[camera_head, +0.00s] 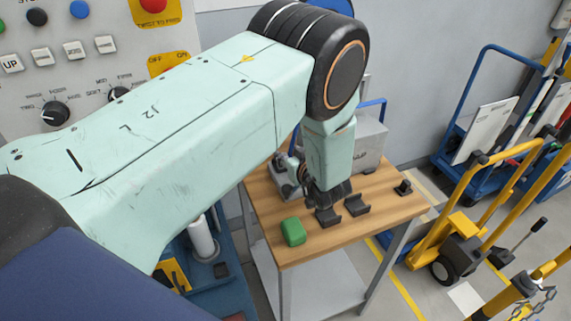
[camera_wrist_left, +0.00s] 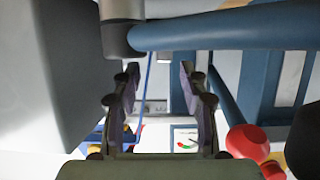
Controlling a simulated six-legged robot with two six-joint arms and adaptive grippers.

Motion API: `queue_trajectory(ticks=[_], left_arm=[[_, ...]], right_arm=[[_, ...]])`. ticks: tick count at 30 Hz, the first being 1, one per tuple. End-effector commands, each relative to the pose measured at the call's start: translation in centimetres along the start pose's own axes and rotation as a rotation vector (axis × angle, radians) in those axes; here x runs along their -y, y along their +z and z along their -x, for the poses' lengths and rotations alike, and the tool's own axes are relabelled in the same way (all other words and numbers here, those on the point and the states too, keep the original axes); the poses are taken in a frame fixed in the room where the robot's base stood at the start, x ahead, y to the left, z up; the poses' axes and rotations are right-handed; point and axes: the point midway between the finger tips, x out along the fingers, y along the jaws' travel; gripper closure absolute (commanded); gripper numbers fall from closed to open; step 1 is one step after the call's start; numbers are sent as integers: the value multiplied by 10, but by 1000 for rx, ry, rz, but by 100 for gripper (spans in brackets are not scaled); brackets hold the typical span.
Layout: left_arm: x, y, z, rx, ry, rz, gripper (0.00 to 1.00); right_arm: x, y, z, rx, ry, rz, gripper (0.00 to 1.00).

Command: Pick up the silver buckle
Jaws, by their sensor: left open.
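A silver-grey metal piece (camera_head: 284,176) with dark parts sits on the left part of the wooden table (camera_head: 330,240). It may be the silver buckle, but it is partly hidden behind my left gripper and I cannot tell for sure. My left gripper (camera_head: 342,209) points down over the table to the right of it, with its dark finger pads apart. In the left wrist view the fingers (camera_wrist_left: 158,95) are spread with nothing gripped between them. I cannot make out a buckle there. My right gripper is not in view.
A green block (camera_head: 293,231) lies at the table's front left. A grey box (camera_head: 371,141) stands at the back, and a small black piece (camera_head: 403,188) lies at the right. A control panel (camera_head: 90,50) is on the left. Yellow and blue carts stand on the right.

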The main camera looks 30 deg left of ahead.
Motion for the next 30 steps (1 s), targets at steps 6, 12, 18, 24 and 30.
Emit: queue_trajectory(ticks=[6, 12, 18, 24, 30], left_arm=[[4, 8, -27, 0, -2, 3, 57], [2, 6, -40, 1, -1, 1, 57], [2, 4, -42, 0, 0, 1, 57], [2, 4, -42, 0, 0, 1, 65], [2, 5, -41, 0, 0, 0, 82]], right_arm=[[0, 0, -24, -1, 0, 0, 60], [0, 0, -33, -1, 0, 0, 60], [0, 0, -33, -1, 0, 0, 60], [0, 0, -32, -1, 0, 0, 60], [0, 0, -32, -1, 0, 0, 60]])
